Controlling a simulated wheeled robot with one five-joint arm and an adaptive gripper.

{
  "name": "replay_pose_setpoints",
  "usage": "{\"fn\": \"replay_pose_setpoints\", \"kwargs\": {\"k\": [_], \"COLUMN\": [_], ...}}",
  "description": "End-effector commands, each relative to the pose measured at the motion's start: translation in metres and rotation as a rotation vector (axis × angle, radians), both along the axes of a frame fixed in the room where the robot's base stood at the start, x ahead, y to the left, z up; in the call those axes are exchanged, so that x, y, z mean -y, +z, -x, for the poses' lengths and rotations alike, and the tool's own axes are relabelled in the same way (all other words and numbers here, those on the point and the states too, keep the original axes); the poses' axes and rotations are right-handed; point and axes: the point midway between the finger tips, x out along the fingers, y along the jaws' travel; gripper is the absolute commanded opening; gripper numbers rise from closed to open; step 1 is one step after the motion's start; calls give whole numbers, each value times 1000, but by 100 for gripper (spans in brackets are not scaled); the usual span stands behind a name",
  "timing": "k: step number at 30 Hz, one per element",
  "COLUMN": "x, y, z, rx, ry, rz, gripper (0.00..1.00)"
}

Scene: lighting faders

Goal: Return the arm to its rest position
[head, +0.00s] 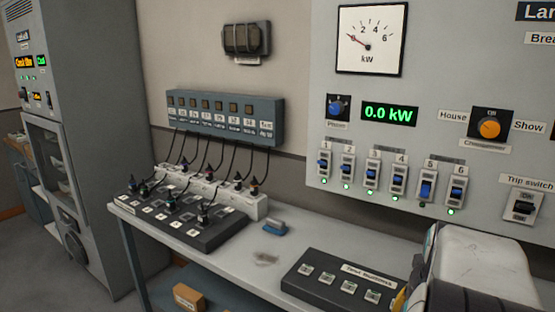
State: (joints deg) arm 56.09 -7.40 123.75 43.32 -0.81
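A bulky white and dark shape fills the lower right corner of the head view, in front of the desk's right end. It looks like part of my own arm, seen very close and cut off by the picture's edge. No gripper fingers show in this view, so I cannot see whether my gripper is open or holds anything.
A grey desk (341,241) carries a plugging board (180,228), a white socket strip (207,189), a blue block (274,227) and a black button box (342,281). A switch panel (455,80) stands behind the desk's right side. A grey cabinet (77,120) stands at left.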

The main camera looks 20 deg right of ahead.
Motion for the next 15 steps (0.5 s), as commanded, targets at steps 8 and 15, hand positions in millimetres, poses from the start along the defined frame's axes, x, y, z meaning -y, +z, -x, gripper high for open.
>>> {"fn": "replay_pose_setpoints", "kwargs": {"k": [8,15], "x": [-154,-217], "y": [-6,16], "z": [16,13], "rx": [-137,-105], "ry": [363,668], "rz": [-142,-81], "gripper": [68,68]}}
